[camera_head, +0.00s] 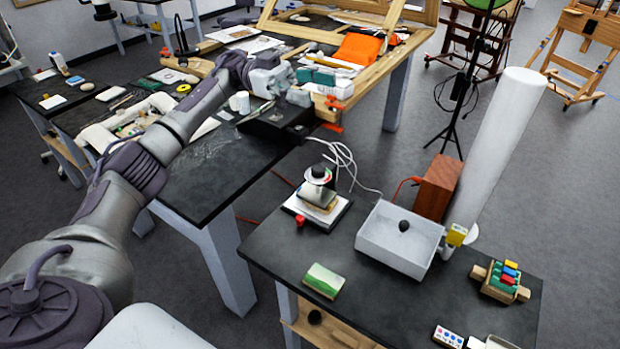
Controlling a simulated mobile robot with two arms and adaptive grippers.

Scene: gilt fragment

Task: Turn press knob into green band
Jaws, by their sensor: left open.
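The press (318,199) stands on a white base plate on the near dark table, left of a white tray. Its round black knob (318,173) sits on top, above a pale dial with red and green parts. The green band is only a small patch there, and I cannot read where the knob points. My left arm reaches in from the left. My left gripper (300,96) is open, over the far dark table near a black box, up and left of the press and apart from it. My right gripper is not in view.
The white tray (404,231) holds a small dark object. A red cap (299,220), a green block (324,280) and a rack of coloured pieces (502,280) lie on the near table. A wooden box (437,188) and white cables stand behind. The table's middle front is clear.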

